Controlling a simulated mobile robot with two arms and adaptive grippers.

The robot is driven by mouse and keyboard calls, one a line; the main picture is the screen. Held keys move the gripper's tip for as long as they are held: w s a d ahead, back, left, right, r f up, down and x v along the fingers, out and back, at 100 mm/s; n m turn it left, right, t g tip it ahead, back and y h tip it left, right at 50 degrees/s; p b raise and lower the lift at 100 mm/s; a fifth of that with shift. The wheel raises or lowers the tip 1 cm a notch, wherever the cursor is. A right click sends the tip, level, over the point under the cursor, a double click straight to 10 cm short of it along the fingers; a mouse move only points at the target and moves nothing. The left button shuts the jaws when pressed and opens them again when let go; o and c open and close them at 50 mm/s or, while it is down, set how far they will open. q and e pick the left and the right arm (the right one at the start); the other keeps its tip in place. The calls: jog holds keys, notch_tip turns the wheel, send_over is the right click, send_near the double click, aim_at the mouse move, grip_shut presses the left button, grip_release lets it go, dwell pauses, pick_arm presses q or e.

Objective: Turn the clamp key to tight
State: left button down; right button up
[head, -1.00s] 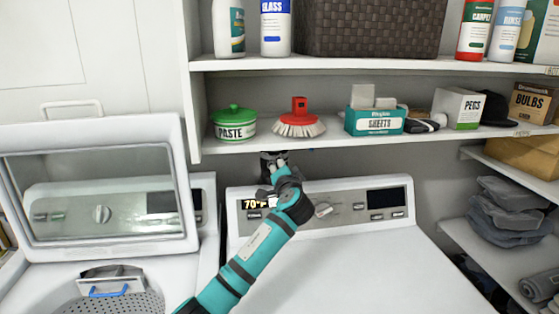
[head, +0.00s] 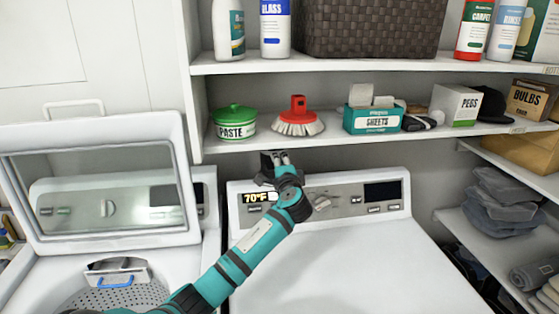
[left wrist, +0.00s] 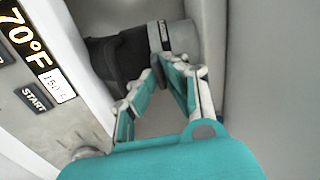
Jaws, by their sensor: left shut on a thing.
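A black hose (left wrist: 118,62) runs behind the dryer, with a grey clamp band (left wrist: 158,38) around its end by a light grey pipe (left wrist: 183,42). My left gripper (left wrist: 168,64) has its fingertips at the lower side of the clamp band, shut on the clamp key, which the fingertips mostly hide. In the head view my left gripper (head: 279,158) reaches behind the dryer's control panel, just under the shelf. The dark hose (head: 266,164) shows only in part there. Whether the key stands at tight cannot be read. My right gripper is not in view.
The dryer panel (head: 350,198) with its 70°F display (head: 255,197) lies close below my left wrist. The shelf (head: 350,137) above holds a paste tub (head: 235,122), a red brush (head: 298,118) and boxes. A raised washer lid (head: 100,190) stands left.

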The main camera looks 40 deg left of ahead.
pick_arm(q)
jog(key=shift+r, duration=0.1)
jog(key=c, duration=1.4)
grip_release()
jog(key=v, duration=1.2)
jog(key=shift+w, duration=0.1)
jog(key=shift+d, duration=0.1)
